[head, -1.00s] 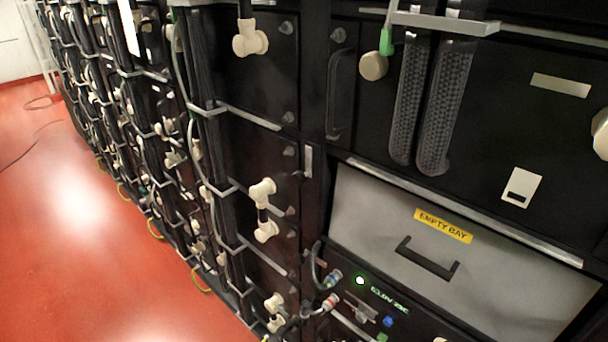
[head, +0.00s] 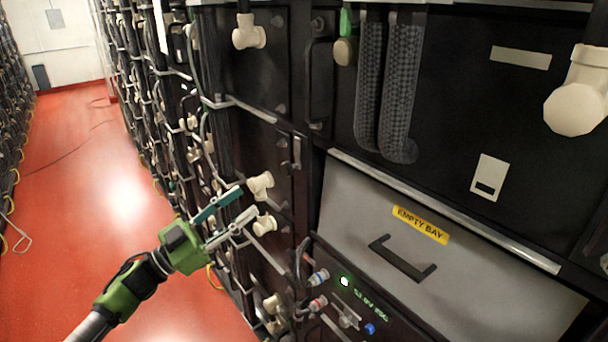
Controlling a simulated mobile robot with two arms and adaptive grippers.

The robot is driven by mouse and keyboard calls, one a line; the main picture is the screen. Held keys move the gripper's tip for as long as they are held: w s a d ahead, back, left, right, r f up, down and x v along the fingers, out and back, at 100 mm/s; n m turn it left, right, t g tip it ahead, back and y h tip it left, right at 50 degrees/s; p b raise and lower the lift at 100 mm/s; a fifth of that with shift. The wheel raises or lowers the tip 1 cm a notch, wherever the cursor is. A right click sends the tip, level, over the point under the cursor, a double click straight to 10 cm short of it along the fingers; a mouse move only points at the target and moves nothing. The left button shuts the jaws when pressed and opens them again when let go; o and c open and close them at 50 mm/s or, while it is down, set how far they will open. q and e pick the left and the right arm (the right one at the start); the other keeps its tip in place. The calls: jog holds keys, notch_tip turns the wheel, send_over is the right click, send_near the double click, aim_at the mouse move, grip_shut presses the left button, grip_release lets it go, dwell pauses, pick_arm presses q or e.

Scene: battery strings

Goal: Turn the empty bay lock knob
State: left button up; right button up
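The grey empty bay panel (head: 350,205) with a yellow "EMPTY BAY" label (head: 420,224) and a black handle (head: 402,259) is in the right half of the head view. No part is clearly marked as its lock knob. A small silver latch-like piece (head: 297,152) sits on the frame to its upper left, and a small metallic knob (head: 348,318) is on the black panel below. My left gripper (head: 250,200) is open and empty, left of the bay, its fingertips appearing close to cream connectors (head: 261,186). My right gripper is not in view.
Black battery racks with cables and cream connectors run back along the aisle. Two braided hoses (head: 401,90) hang above the bay. The red floor (head: 100,190) at left is mostly clear.

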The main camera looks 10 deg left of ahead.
aim_at(284, 170)
pick_arm(q)
jog(key=p+x, duration=0.1)
jog(key=x, duration=0.3)
jog(key=p+x, duration=0.1)
jog(key=x, duration=0.3)
jog(key=p+x, duration=0.2)
jog(key=x, duration=0.2)
jog(key=shift+w+r, duration=0.15)
jog(key=shift+r, duration=0.2)
jog(key=shift+w+d+r, duration=0.1)
jog(key=shift+w+d, duration=0.3)
jog(key=shift+d, duration=0.05)
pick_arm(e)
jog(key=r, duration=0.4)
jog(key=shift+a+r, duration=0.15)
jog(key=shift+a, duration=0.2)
pick_arm(q)
jog(key=c, duration=1.1)
